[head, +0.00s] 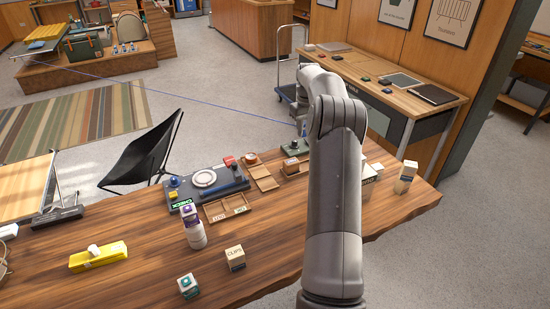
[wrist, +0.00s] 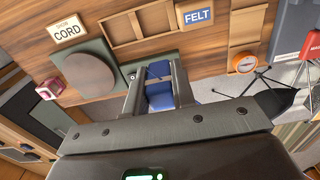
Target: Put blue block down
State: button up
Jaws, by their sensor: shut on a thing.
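My gripper (wrist: 159,85) is shut on a blue block (wrist: 158,88), which shows between the two fingers in the wrist view. Behind the block are the wooden table and the edge of a grey-green board with a round grey-brown disc (wrist: 89,73). I cannot tell whether the block touches anything below it. In the head view my arm reaches over the far side of the wooden table (head: 130,275), and the arm hides the block and the fingers.
In the wrist view, a CORD sign (wrist: 67,27), a FELT sign (wrist: 198,17), a wooden tray (wrist: 136,24) and a pink cube (wrist: 50,90) are nearby. In the head view, a white-and-purple bottle (head: 194,230), a CLIPS box (head: 235,258) and a yellow item (head: 98,258) stand on the table.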

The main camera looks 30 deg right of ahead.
notch_tip(320, 180, down, 3)
jog(key=shift+w+a+r, duration=0.1)
send_over(276, 158)
jog(key=f, duration=0.7)
jog(key=shift+w, duration=0.2)
jog(key=shift+f, duration=2)
jog(key=shift+f, duration=0.15)
jog(key=o, duration=1)
